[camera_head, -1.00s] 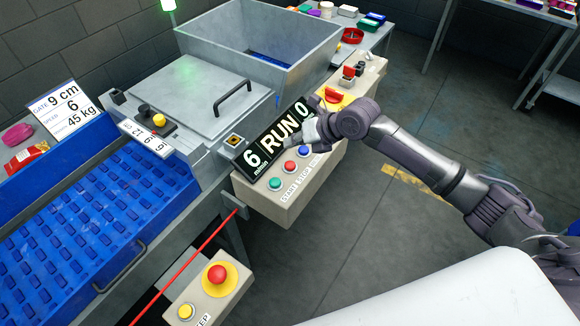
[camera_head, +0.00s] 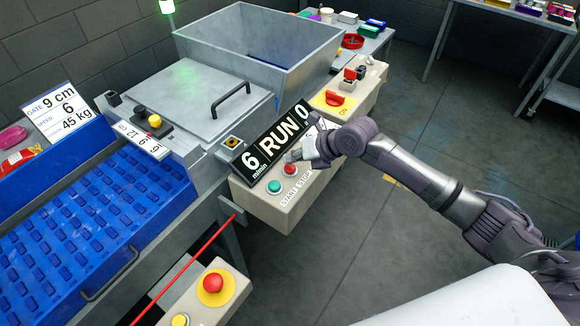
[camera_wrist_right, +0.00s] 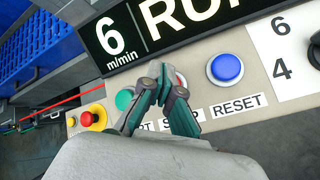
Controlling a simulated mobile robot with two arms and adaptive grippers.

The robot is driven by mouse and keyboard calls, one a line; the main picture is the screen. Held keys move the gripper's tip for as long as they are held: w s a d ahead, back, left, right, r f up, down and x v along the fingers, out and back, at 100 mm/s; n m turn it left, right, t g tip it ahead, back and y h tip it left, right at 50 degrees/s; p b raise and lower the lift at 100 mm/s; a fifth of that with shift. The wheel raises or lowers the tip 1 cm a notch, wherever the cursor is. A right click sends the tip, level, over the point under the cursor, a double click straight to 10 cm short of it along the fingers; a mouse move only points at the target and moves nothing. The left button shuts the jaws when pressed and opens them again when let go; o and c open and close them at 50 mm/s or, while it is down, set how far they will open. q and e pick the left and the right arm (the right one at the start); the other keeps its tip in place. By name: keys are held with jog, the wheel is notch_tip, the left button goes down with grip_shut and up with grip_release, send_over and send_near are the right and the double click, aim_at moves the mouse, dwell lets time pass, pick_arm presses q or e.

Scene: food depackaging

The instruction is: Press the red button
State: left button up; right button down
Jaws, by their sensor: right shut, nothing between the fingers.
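The red button (camera_head: 290,169) sits on the beige control panel (camera_head: 267,208) between the green START button (camera_head: 274,187) and the blue button, above the STOP label. My right gripper (camera_head: 291,157) is shut and empty, with its fingertips just above the red button. I cannot tell whether they touch it. In the right wrist view the shut fingertips (camera_wrist_right: 163,72) cover most of the red button (camera_wrist_right: 181,79). There the blue RESET button (camera_wrist_right: 226,68) is to the right and the green button (camera_wrist_right: 124,99) to the left. My left gripper is not in view.
A black display (camera_head: 277,142) reading 6 RUN 0 stands right behind the buttons. A red emergency button (camera_head: 213,283) sits on a separate box at the bottom, and a red switch (camera_head: 334,98) on a yellow plate is farther back. The floor to the right is clear.

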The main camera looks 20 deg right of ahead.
aim_at(292, 168)
dwell(0.8)
jog(key=shift+f+b, duration=0.45)
jog(key=shift+b, duration=0.05)
jog(key=shift+f+b, duration=0.55)
jog(key=shift+f, duration=0.05)
dwell(0.5)
jog(key=shift+r, duration=0.1)
jog(key=shift+r+p, duration=0.55)
jog(key=shift+r, duration=0.35)
jog(key=shift+r, duration=0.1)
jog(key=shift+r+p, duration=1.65)
jog(key=shift+r, duration=0.8)
